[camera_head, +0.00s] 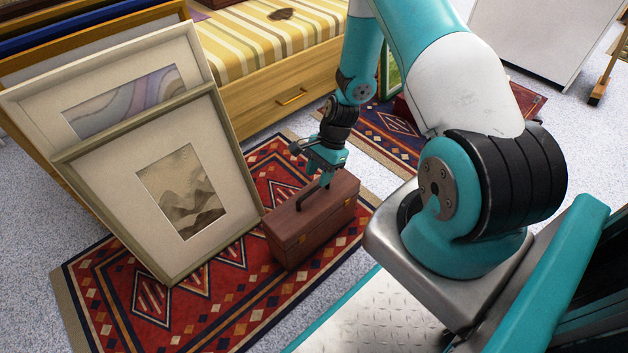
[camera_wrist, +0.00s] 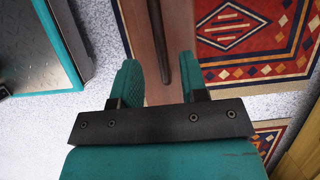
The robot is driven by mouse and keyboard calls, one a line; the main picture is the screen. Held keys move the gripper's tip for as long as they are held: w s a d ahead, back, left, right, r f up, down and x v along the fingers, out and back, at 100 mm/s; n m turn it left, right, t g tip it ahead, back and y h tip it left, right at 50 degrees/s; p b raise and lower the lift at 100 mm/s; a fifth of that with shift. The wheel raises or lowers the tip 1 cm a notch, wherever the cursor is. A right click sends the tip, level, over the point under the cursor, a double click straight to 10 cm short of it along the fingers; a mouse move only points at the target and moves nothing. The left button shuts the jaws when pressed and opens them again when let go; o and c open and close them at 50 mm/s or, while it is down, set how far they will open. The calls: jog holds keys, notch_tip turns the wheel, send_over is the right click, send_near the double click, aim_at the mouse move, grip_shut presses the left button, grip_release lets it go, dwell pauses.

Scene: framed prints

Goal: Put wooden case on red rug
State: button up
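The wooden case (camera_head: 312,226) is a reddish-brown box with a dark handle on top. It stands upright on the red rug (camera_head: 215,300), near the rug's right edge and beside the leaning framed prints. My gripper (camera_head: 324,178) is over the case at the far end of its handle, pointing down. In the wrist view my gripper (camera_wrist: 158,62) has its two teal fingers apart, with the dark handle (camera_wrist: 160,42) between them and a gap on each side. The wooden case (camera_wrist: 183,30) runs below the fingers. Its underside is hidden.
Framed prints (camera_head: 185,190) lean close on the left. A wooden bench with a striped cushion (camera_head: 265,40) stands behind. Another patterned rug (camera_head: 385,135) lies further back, partly behind my arm. A white cabinet (camera_head: 540,35) is at the back right. Speckled floor is bare between the rugs.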

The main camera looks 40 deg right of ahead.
jog(key=p+v, duration=0.2)
jog(key=v, duration=0.4)
jog(key=a+r+n, duration=0.6)
jog(key=a+r, duration=0.1)
jog(key=r, duration=0.4)
jog(key=a+r+n, duration=0.5)
jog(key=a+r, duration=0.2)
jog(key=r, duration=0.3)
jog(key=s+a+r+n, duration=0.5)
jog(key=s+r+n, duration=0.1)
jog(key=s+n, duration=0.1)
jog(key=s+a+r+n, duration=0.5)
jog(key=s+r+n, duration=0.1)
jog(key=s, duration=0.3)
jog(key=shift+s+a+r+n, duration=0.3)
jog(key=shift+a+r+n, duration=0.1)
jog(key=shift+r, duration=0.45)
